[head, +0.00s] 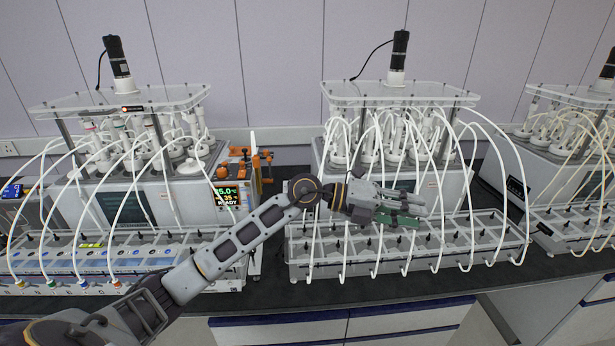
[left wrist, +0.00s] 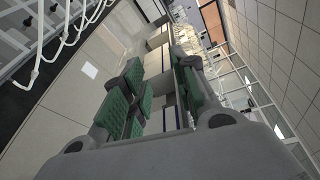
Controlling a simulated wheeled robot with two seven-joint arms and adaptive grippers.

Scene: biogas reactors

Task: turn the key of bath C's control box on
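No label naming bath C can be read, and no key can be made out. A box with a dark display (head: 517,188) sits between the middle and right baths in the head view. Another box with a lit display (head: 229,196) stands at the right end of the left bath. My left gripper (head: 408,208) is in front of the middle bath (head: 300,192), over its row of clear containers, with its fingers pointing right. It is open and empty. The left wrist view shows a gap between its green-padded fingers (left wrist: 160,95). My right gripper is not in view.
Clear-walled trays (head: 300,272) stand along the front of the black bench (head: 380,290), with white tubes (head: 470,200) arching into them. Orange and white parts (head: 245,160) stand between the left and middle baths. The bench's front strip is clear.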

